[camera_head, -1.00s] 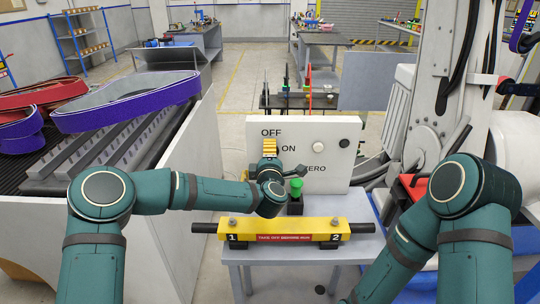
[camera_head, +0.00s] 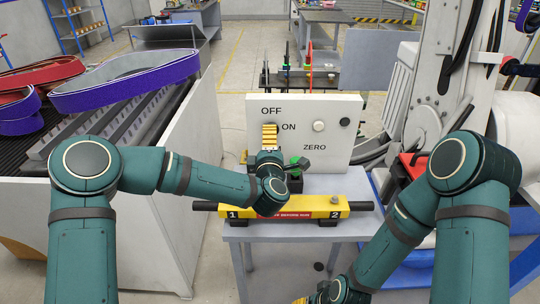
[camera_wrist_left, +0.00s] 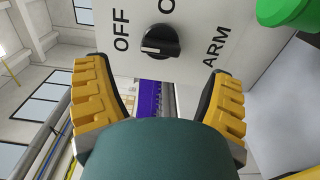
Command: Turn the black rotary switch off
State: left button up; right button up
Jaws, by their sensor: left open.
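The black rotary switch (camera_wrist_left: 160,42) sits on the white panel (camera_head: 335,115), with a white mark on its left side in the left wrist view. The OFF label is beside it on the left, another label is partly cut off above, and ARM is to the right. My left gripper (camera_wrist_left: 158,75) is open, with its yellow fingers apart to either side below the switch in that view, not closed on it. In the head view the left gripper (camera_head: 269,134) is in front of the panel and hides the switch. Only a yellow bit of my right gripper (camera_head: 302,300) shows at the bottom edge.
A green button (camera_head: 300,163) stands in front of the panel, close to my left wrist. A yellow bar with black ends (camera_head: 318,206) lies across the grey table (camera_head: 300,233). The panel also carries a white knob (camera_head: 319,126) and a black knob (camera_head: 345,122).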

pick_arm(q)
jog(key=s, duration=0.6)
dwell(0.4)
